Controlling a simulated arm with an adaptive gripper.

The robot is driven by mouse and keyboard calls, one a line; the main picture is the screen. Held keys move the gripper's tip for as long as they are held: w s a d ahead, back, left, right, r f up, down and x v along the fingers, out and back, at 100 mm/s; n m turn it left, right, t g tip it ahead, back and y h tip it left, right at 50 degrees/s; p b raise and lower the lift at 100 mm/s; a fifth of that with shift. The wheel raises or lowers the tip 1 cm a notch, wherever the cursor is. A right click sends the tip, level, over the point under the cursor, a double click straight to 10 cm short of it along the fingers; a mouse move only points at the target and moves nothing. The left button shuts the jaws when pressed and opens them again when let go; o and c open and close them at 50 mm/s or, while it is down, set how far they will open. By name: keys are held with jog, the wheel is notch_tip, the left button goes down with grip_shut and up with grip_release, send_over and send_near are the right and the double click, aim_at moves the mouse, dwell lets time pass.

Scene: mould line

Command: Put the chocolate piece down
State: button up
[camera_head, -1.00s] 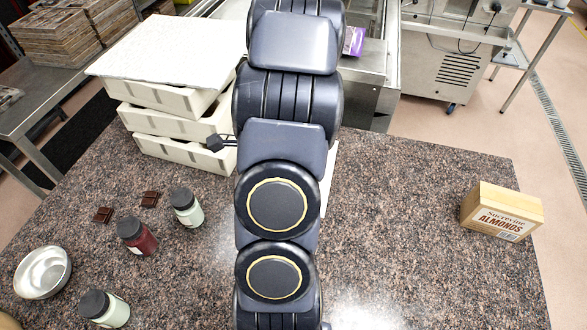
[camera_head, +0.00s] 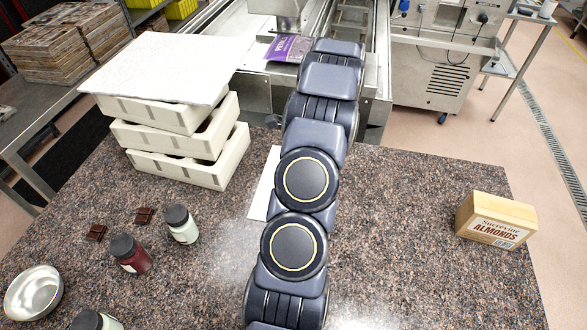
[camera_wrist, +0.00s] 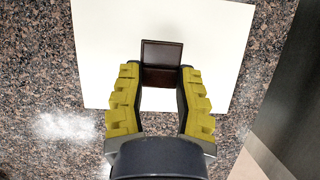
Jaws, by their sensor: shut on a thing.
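My gripper (camera_wrist: 160,92) shows in the wrist view with its yellow-padded fingers around a dark brown chocolate piece (camera_wrist: 161,54). The fingertips are shut on its near part, and its far part sticks out beyond them. Below the piece is a white sheet (camera_wrist: 105,40) on the speckled worktop. I cannot tell whether the piece touches the sheet. In the head view the white sheet (camera_head: 262,200) shows partly behind my arm, and my gripper and the held piece are hidden there.
Two other chocolate pieces (camera_head: 96,233) (camera_head: 144,216) lie at the left of the worktop, near several jars (camera_head: 181,228) and a metal bowl (camera_head: 35,292). Stacked cream trays (camera_head: 190,170) stand at the back left. An almond box (camera_head: 495,222) stands at the right. The worktop between is clear.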

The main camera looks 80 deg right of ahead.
jog(key=d+f, duration=0.2)
jog(key=f, duration=0.1)
jog(key=d+f, duration=0.1)
jog(key=shift+w+d+f, duration=0.3)
jog(key=shift+f, duration=1.45)
jog(key=shift+f, duration=0.15)
jog(key=o, duration=0.9)
